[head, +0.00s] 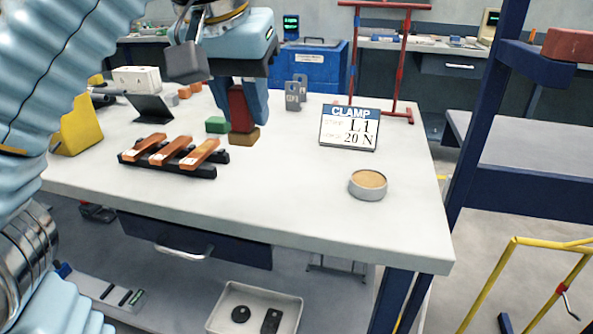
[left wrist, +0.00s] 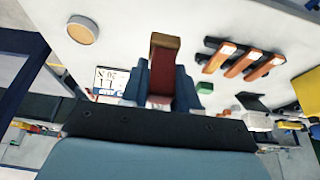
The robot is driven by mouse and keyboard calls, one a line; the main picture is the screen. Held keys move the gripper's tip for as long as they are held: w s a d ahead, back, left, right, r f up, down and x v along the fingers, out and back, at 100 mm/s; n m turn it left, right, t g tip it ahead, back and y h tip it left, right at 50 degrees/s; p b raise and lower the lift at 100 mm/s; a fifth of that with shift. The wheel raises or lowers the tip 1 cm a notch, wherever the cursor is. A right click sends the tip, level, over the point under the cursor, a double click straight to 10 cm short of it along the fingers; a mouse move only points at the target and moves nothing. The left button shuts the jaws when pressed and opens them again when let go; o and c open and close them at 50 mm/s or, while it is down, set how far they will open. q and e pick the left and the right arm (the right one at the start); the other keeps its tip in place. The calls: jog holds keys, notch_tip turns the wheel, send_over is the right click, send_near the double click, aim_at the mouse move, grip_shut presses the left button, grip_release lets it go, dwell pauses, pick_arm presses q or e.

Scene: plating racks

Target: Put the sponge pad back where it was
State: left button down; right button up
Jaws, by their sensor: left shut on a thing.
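My left gripper (head: 248,112) is shut on a dark red block (head: 239,110) with a tan pad-like end (head: 243,138) facing down. I take this to be the sponge pad, though its material is not clear. In the left wrist view the red block (left wrist: 163,72) sits between the fingers (left wrist: 161,92), its tan end (left wrist: 165,40) pointing away from my palm. The tan end is at or just above the white table; I cannot tell if it touches. A round grey dish (head: 367,194) with a tan top stands at the right. My right gripper is not in view.
Orange bars (head: 172,151) lie on a black rack (head: 210,172) to the left. A green block (head: 217,125) lies close beside the held block. A CLAMP sign (head: 349,128) stands to the right. The table (head: 285,190) is clear in front of the gripper.

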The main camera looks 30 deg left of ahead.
pick_arm(q)
jog(key=w+f, duration=0.2)
jog(key=w+f+b, duration=0.1)
jog(key=w+f, duration=0.1)
jog(key=w, duration=0.1)
jog(key=w+f, duration=0.2)
jog(key=w, duration=0.1)
jog(key=shift+w+d+f, duration=0.2)
jog(key=shift+w+d, duration=0.05)
jog(key=x, duration=0.2)
jog(key=b+x, duration=0.1)
jog(key=x, duration=0.1)
jog(key=shift+d+f+b, duration=0.15)
jog(key=shift+d+b, duration=0.1)
jog(key=shift+b, duration=0.05)
jog(key=shift+f, duration=0.4)
jog(key=c, duration=1.3)
grip_release()
jog(key=shift+f, duration=0.15)
jog(key=o, duration=0.5)
jog(key=shift+c, duration=0.2)
